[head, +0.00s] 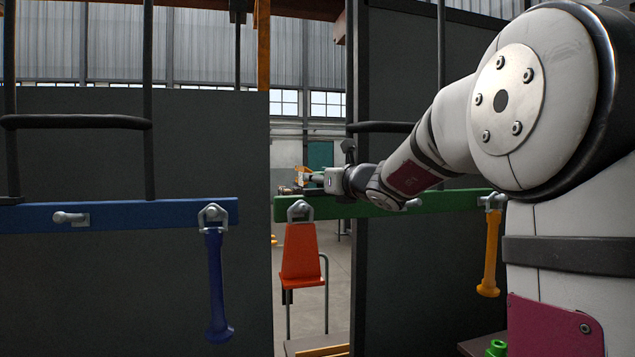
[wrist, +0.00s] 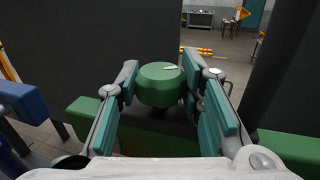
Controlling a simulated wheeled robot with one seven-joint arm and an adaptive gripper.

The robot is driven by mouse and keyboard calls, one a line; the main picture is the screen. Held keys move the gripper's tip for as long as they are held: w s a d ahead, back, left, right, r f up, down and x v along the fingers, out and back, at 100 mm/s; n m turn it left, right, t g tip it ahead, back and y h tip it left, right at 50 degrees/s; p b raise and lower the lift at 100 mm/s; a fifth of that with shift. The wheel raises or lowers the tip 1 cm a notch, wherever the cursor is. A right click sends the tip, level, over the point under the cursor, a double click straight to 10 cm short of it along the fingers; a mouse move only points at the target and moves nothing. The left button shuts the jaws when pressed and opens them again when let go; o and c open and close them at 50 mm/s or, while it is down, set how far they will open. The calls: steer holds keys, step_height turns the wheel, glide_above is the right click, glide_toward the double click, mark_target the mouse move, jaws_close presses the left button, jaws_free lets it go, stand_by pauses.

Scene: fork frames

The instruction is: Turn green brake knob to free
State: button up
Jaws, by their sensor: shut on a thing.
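The green brake knob (wrist: 158,92) is a round green cap with a white line on its top, pointing to the right in the wrist view. It sits between the two teal-padded fingers of my gripper (wrist: 160,84), which is shut on it from both sides. In the head view my gripper (head: 322,181) is at the end of my arm, above the green beam (head: 350,208). The knob cannot be made out there. The beam also shows in the wrist view (wrist: 92,118). No free or locked marking is readable.
A blue beam (head: 150,214) with a hanging blue handle (head: 216,285) is at left. A hanging yellow handle (head: 490,255) is at right.

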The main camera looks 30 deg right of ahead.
steer(key=shift+w+a+f+m+g+h+b, duration=0.15)
steer(key=shift+m+h+b, duration=0.55)
steer(key=shift+b, duration=0.6)
steer(key=shift+w+d+m+g+h+b, duration=0.1)
steer(key=shift+m+h+b, duration=0.25)
steer(key=shift+h+b, duration=0.75)
steer(key=shift+w+a+f+m+g+h+b, duration=0.15)
steer(key=shift+m+h+b, duration=0.45)
steer(key=shift+b, duration=0.9)
steer(key=h+b, duration=0.1)
steer(key=m+g+h+b, duration=0.1)
steer(key=b, duration=0.1)
steer(key=m+h+b, duration=0.1)
steer(key=b, duration=0.1)
steer(key=shift+s+d+r+m+g+h, duration=0.1)
steer(key=shift+s+d+m+g+h, duration=0.05)
steer(key=shift+s+m+g+h, duration=0.2)
steer(key=shift+r+m+g+h+b, duration=0.1)
steer(key=shift+m+g+h+b, duration=0.2)
steer(key=shift+h+b, duration=0.45)
steer(key=shift+b, duration=0.45)
steer(key=o, duration=1.2)
steer(key=shift+r, duration=0.1)
steer(key=v, duration=1.2)
